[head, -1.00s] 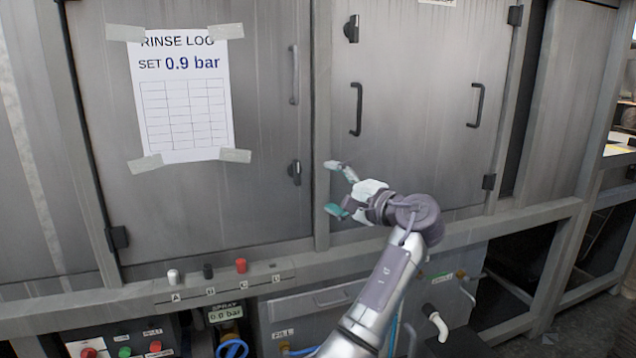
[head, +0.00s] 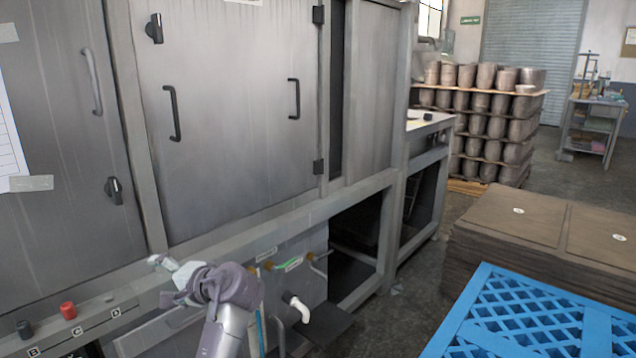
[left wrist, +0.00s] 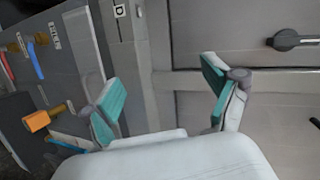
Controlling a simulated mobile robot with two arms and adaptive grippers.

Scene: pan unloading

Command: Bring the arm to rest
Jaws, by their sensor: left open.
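My left gripper (head: 162,280) shows low in the head view, in front of the grey machine's lower rail. My purple and silver arm comes up from the bottom edge. In the left wrist view, the two fingers with teal pads (left wrist: 165,95) stand wide apart with nothing between them. Behind them are the rail and the machine's panel, apart from the fingers as far as I can tell. My right gripper is in neither view.
The grey machine (head: 235,120) with closed doors and handles fills the left. A white pipe elbow (head: 297,306) sticks out right of my arm. A blue lattice pallet (head: 475,308), a brown stack (head: 540,222) and stacked pots (head: 487,102) stand right. Floor between is clear.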

